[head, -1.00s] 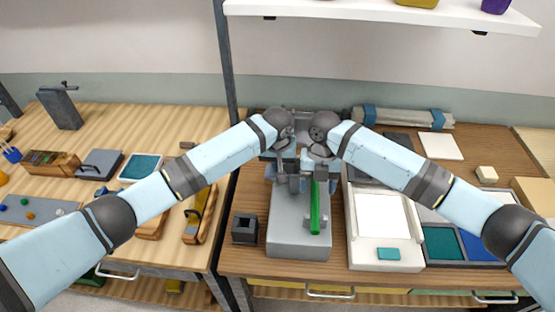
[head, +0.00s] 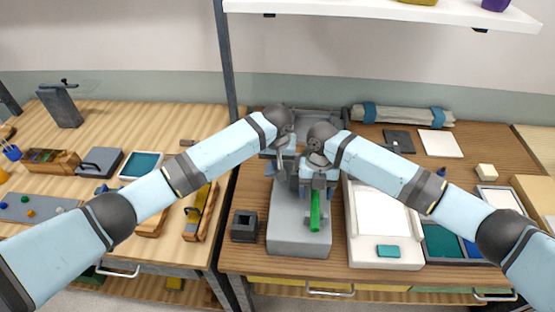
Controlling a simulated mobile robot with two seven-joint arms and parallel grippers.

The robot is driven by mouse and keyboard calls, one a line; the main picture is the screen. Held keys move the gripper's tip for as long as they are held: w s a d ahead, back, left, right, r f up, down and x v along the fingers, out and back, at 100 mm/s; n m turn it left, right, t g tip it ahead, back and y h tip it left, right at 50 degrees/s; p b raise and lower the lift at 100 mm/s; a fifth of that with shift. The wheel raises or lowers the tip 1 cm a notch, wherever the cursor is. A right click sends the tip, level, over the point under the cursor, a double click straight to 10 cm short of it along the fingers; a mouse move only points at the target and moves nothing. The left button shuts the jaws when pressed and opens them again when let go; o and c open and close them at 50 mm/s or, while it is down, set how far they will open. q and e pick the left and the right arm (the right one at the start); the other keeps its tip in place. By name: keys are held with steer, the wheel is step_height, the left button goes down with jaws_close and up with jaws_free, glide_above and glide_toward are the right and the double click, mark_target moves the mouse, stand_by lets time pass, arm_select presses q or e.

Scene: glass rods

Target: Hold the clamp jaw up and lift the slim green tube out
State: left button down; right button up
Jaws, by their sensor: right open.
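The slim green tube (head: 315,212) lies on top of the grey clamp block (head: 290,238), its near end showing and its far part hidden under my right gripper. My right gripper (head: 316,192) is open, with its fingers down over the tube. My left gripper (head: 282,172) is at the clamp's far left part, just left of the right gripper. My own arms hide the clamp jaw, and whether the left fingers hold it cannot be made out.
A small dark square holder (head: 244,227) stands left of the clamp block. A white tray (head: 353,248) with a teal piece (head: 388,251) is close on the right. A shelf (head: 380,12) hangs above the back of the bench.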

arm_select(q)
steer(key=shift+f, duration=0.1)
arm_select(e)
steer(key=shift+f, duration=1.35)
jaws_close()
steer(key=shift+r, duration=0.15)
stand_by(1.4)
steer(key=shift+r, duration=1.4)
